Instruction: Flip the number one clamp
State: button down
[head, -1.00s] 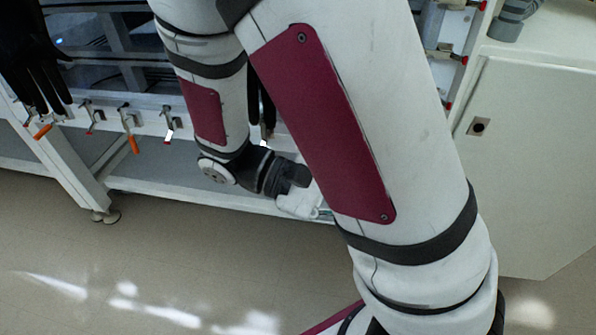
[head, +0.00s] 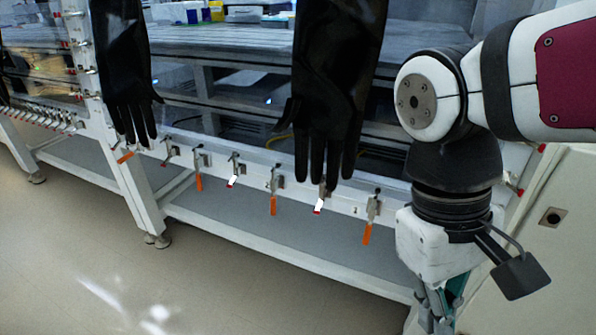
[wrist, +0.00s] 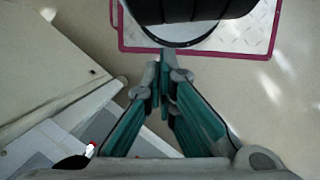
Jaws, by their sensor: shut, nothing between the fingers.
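Several toggle clamps line the white beam in the head view. The rightmost clamp (head: 370,215) has an orange handle hanging down. Left of it are a red-tipped clamp (head: 319,203), an orange-handled clamp (head: 273,195) and another red-tipped clamp (head: 234,172). Small labels sit beside some clamps, too small to read surely, so I cannot tell which is number one. My gripper (head: 440,312) points down at the lower right, apart from the clamps. In the wrist view my gripper (wrist: 165,65) is shut and empty; a red tip (wrist: 90,150) shows at lower left.
Black gloves (head: 335,80) and (head: 125,70) hang over the beam, close above some clamps. A white cabinet (head: 555,240) stands at the right. The floor (head: 240,300) before the beam is clear.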

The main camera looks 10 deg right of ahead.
aim_at(369, 226)
jog(key=k+l+u, duration=0.15)
jog(key=l, duration=0.3)
jog(key=l+u, duration=0.2)
jog(key=l, duration=0.25)
jog(key=k+l+u, duration=0.15)
jog(key=l, duration=0.25)
